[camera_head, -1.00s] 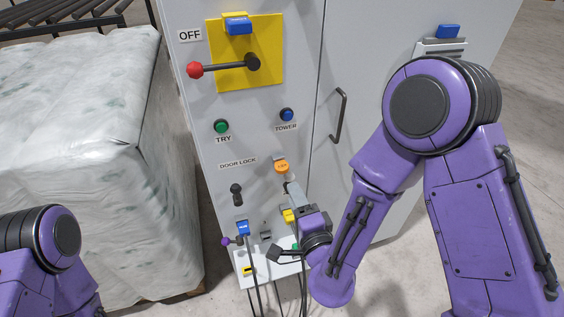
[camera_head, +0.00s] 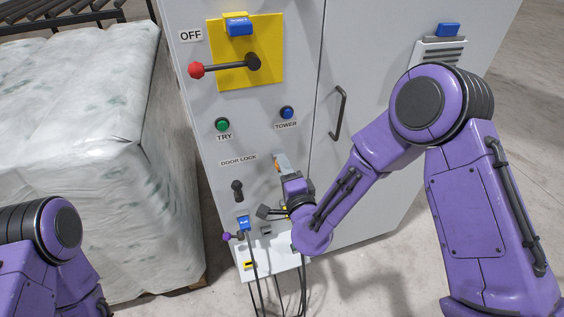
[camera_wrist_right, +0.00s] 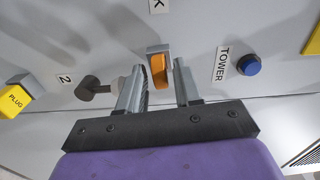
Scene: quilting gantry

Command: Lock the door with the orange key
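The orange key (camera_wrist_right: 158,72) sits in a small light-coloured mount on the cabinet front, below and right of the DOOR LOCK label. In the right wrist view my right gripper (camera_wrist_right: 160,88) is open. Its two fingers stand on either side of the key, with a visible gap on each side. A dark knob (camera_head: 237,190) sits on the panel below the DOOR LOCK label (camera_head: 238,161). My left gripper is out of view; only its arm shows at lower left.
The cabinet has a red-tipped lever (camera_head: 196,70) on a yellow plate, a green TRY button (camera_head: 222,124), a blue TOWER button (camera_head: 287,112) and a door handle (camera_head: 339,113). A blue plug (camera_head: 243,223) and cables hang below. A wrapped pallet load (camera_head: 85,150) stands left.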

